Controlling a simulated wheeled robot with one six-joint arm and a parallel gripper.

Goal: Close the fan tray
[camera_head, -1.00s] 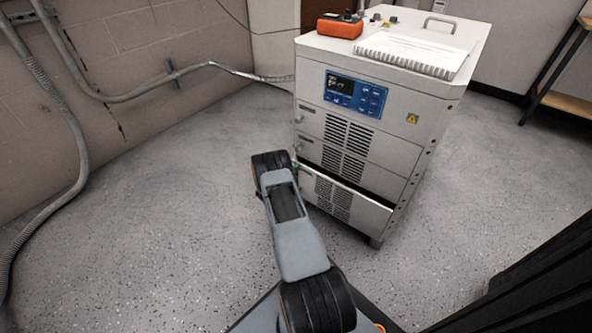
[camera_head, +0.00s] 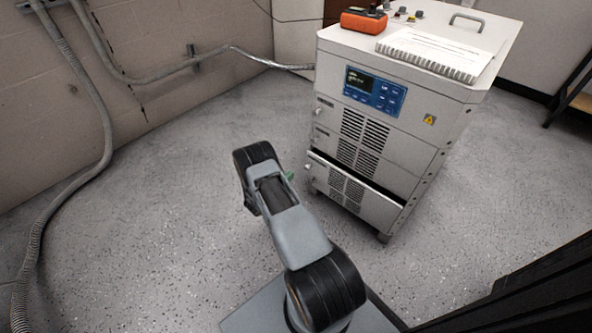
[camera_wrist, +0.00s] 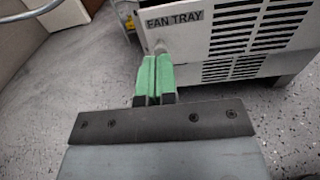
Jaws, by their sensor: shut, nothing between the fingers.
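The fan tray (camera_head: 377,207) is the lowest front panel of the white cabinet. It stands out from the cabinet, with a dark gap along its top edge. In the wrist view the fan tray (camera_wrist: 190,45) shows its FAN TRAY label, slotted vents and a small round knob (camera_wrist: 160,46) at its left end. My gripper's green fingers (camera_wrist: 155,68) are together and empty, with their tips just below the knob in the picture. I cannot tell whether they touch the panel. In the head view only a bit of green of my gripper (camera_head: 290,175) shows, left of the tray.
The cabinet (camera_head: 425,130) has a blue display panel (camera_head: 374,91). An orange device (camera_head: 364,21) and a spiral notebook (camera_head: 428,52) lie on top. Conduits (camera_head: 150,78) run along the left wall. The speckled floor (camera_head: 170,210) left of the cabinet is clear.

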